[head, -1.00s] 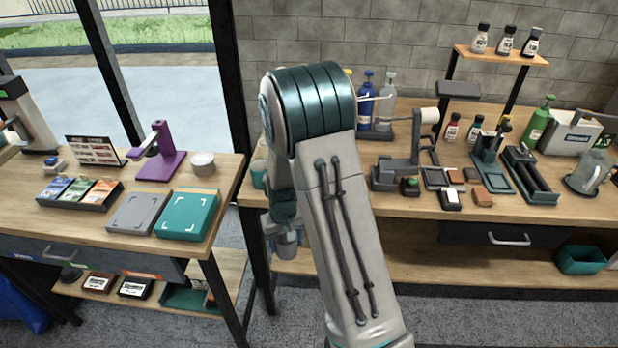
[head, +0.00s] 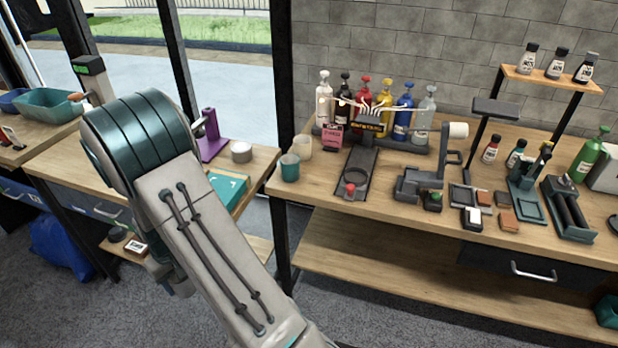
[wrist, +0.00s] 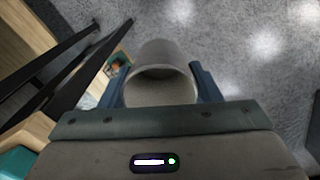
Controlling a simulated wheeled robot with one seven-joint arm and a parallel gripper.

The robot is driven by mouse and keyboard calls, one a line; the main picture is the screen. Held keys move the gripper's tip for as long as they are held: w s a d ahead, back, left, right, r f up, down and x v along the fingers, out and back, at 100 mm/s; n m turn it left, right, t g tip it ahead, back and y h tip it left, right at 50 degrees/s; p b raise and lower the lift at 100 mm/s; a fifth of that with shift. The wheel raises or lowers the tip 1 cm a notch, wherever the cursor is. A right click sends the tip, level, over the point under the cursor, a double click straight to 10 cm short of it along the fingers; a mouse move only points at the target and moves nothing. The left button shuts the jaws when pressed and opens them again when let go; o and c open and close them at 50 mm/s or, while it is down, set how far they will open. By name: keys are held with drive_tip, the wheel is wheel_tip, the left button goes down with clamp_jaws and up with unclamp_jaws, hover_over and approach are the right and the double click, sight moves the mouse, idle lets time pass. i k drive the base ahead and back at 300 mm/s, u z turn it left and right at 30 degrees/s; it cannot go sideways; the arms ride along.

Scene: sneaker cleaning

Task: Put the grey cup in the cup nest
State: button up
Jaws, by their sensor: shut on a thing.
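My gripper (wrist: 160,88) is shut on the grey cup (wrist: 162,62). The cup lies between the two blue-grey fingers, its open rim facing the wrist camera, with grey floor behind it. In the head view my arm hides the cup and the fingers.
A teal cup (head: 290,168) and a cream cup (head: 303,146) stand at the right bench's left end. Several colored bottles (head: 366,100) stand behind the ring. The bench (head: 320,195) has a lower shelf (head: 400,275). A dark post (head: 280,235) stands between the benches.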

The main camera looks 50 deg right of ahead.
sight(355, 179)
drive_tip(key=u, duration=0.1)
drive_tip(key=k, duration=1)
drive_tip(key=z, duration=1.05)
drive_tip(key=i, duration=0.4)
drive_tip(key=z, duration=0.1)
